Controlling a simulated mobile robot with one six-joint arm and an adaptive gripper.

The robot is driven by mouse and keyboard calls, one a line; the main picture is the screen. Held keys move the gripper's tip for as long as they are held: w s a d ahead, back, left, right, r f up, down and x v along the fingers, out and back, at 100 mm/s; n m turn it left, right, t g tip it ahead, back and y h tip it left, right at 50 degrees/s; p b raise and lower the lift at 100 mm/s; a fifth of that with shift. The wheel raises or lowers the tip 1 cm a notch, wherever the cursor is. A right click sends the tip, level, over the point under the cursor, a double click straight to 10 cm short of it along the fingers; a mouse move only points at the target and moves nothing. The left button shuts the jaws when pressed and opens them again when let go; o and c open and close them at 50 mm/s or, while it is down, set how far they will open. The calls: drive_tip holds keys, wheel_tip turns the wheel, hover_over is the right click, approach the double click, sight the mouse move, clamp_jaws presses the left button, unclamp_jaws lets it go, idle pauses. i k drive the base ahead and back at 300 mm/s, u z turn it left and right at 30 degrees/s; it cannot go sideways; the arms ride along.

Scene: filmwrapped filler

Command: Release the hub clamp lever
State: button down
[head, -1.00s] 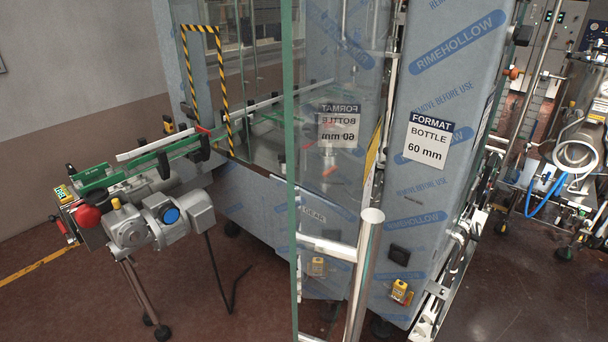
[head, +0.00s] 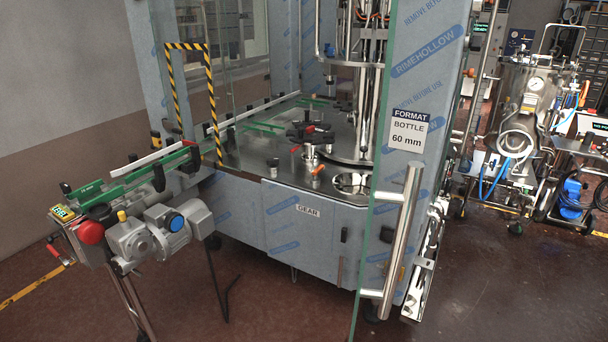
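On the machine's steel deck (head: 250,157) stands a hub with dark parts and a small red piece (head: 309,128) on top. In front of it is a short metal post (head: 309,154) with an orange-red lever-like piece (head: 318,170) beside it. Both are small in the head view, and I cannot tell which is the hub clamp lever or how it is set. My gripper is not in view.
A glass door with a long steel handle (head: 402,230) stands nearly edge-on in front of the right column (head: 420,75). The deck front is uncovered. A conveyor (head: 130,180) with a motor (head: 140,238) sticks out left. A steel tank (head: 525,105) stands right.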

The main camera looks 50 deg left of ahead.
sight(318, 169)
drive_tip(key=k, duration=0.35)
drive_tip(key=u, duration=2.25)
drive_tip(key=i, duration=1.65)
drive_tip(key=z, duration=0.05)
